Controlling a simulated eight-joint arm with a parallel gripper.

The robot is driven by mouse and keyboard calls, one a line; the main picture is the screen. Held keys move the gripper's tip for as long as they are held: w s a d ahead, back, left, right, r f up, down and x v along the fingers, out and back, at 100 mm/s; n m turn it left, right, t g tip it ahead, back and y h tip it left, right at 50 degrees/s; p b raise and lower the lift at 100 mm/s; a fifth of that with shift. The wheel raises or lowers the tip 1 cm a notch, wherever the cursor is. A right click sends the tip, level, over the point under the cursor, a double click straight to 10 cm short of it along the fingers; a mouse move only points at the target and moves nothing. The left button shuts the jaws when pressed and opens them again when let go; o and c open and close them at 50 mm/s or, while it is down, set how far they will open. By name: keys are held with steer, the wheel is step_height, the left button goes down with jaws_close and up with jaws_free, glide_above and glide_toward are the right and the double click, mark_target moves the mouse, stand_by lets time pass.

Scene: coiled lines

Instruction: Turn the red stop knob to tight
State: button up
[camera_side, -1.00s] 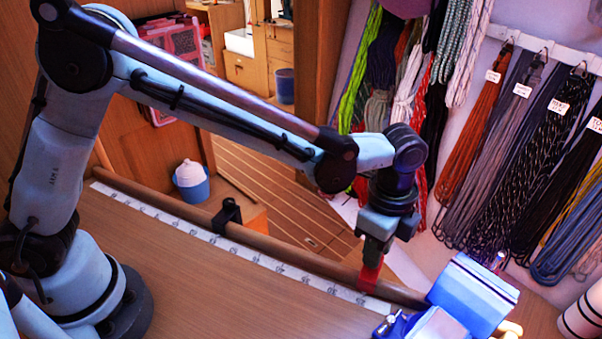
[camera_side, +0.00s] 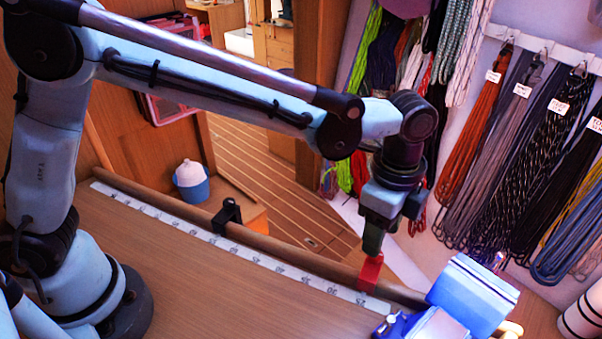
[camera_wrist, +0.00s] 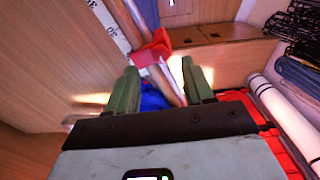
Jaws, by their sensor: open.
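The red stop with its knob (camera_side: 370,272) sits on the wooden rail (camera_side: 310,262), near the high-number end of the white scale. It also shows in the wrist view (camera_wrist: 152,48), upper middle, just beyond my fingertips. My gripper (camera_side: 372,248) is above the red stop in the side view, its fingers pointing down. In the wrist view my gripper (camera_wrist: 160,69) has its two green fingers apart with nothing held between them. The knob's turn position and any mark for tight are too small to tell.
A blue vise (camera_side: 472,296) stands just right of the red stop. A black stop (camera_side: 227,215) sits farther left on the rail. Coiled ropes (camera_side: 520,150) hang on the right wall. The wooden bench (camera_side: 210,290) in front of the rail is mostly clear.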

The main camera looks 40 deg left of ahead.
step_height(320, 180, up, 8)
steer(key=shift+f, duration=0.15)
stand_by(0.3)
steer(key=s+a+r+n+t+h, duration=0.1)
steer(key=a+n+t, duration=0.1)
steer(key=a+n, duration=0.35)
steer(key=s+a+r+n+t, duration=0.1)
steer(key=a+n, duration=0.2)
steer(key=a, duration=0.6)
steer(key=s+a+f+n+t+y, duration=0.1)
steer(key=s+a+f+n+t, duration=0.3)
steer(key=a+n, duration=0.5)
steer(key=s+a, duration=0.2)
steer(key=shift+s+f, duration=0.3)
steer(key=shift+s, duration=0.05)
steer(key=shift+a, duration=0.1)
